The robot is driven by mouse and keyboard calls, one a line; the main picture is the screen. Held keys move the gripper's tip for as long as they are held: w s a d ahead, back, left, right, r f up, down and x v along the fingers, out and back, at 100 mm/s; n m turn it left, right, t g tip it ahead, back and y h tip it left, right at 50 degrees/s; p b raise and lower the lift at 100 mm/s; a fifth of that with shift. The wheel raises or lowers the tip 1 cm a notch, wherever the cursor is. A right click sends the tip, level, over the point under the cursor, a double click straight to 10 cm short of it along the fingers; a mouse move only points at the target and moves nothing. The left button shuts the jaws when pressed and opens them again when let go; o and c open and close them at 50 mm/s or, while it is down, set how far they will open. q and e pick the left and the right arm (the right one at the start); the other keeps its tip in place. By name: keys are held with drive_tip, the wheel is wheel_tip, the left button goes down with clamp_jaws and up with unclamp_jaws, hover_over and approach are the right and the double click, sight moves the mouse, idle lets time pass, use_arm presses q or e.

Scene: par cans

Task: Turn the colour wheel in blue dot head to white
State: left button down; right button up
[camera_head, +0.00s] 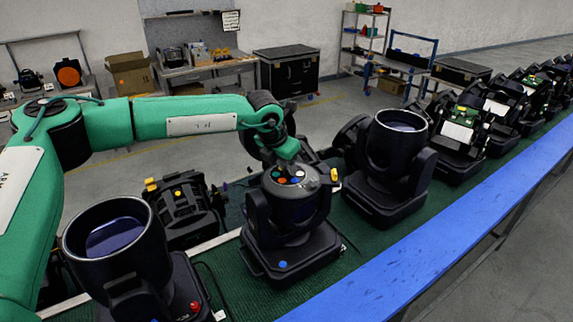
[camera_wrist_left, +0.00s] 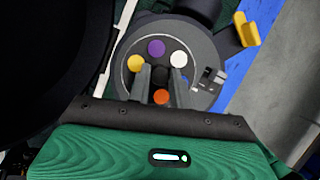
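The blue dot head (camera_head: 290,228) is a black lamp head upright on the green bench, with a blue dot (camera_head: 283,264) on its base. Its round colour wheel (camera_wrist_left: 127,70) faces up in the left wrist view. Purple (camera_wrist_left: 156,48), white (camera_wrist_left: 178,60), yellow (camera_wrist_left: 135,63) and orange (camera_wrist_left: 161,97) discs ring a dark hub (camera_wrist_left: 160,73); a blue one is partly hidden behind a finger. My left gripper (camera_wrist_left: 161,72) is over the wheel, its fingers apart on either side of the hub. Contact is unclear. My right gripper is not in view.
The red dot head (camera_head: 115,240) stands to the left and another large-lensed head (camera_head: 395,150) to the right, both close by. A yellow knob (camera_wrist_left: 246,30) sticks out beside the wheel. A blue rail (camera_head: 440,230) runs along the bench edge. More heads stand farther right.

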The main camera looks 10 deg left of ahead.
use_arm(q)
drive_tip(key=shift+f+m+b, duration=0.25)
drive_tip(key=shift+m+b, duration=0.15)
drive_tip(key=shift+b, duration=0.4)
drive_tip(key=m+g+h+b, duration=0.1)
drive_tip(key=m+b, duration=0.2)
drive_tip(key=shift+w+a+b, duration=0.1)
drive_tip(key=shift+w+b, duration=0.05)
drive_tip(key=shift+b, duration=0.25)
drive_tip(key=m+g+b, duration=0.1)
drive_tip(key=m+b, duration=0.1)
drive_tip(key=shift+m+h, duration=0.4)
drive_tip(key=shift+w+r+m+g+b, duration=0.15)
drive_tip(key=shift+m+g+b, duration=0.35)
drive_tip(key=shift+m, duration=0.7)
drive_tip(key=shift+r+m+g+h+b, duration=0.1)
drive_tip(key=shift+m+g+h+b, duration=0.3)
drive_tip(key=shift+m, duration=1)
drive_tip(key=c, duration=1.3)
unclamp_jaws()
drive_tip(key=shift+o, duration=0.2)
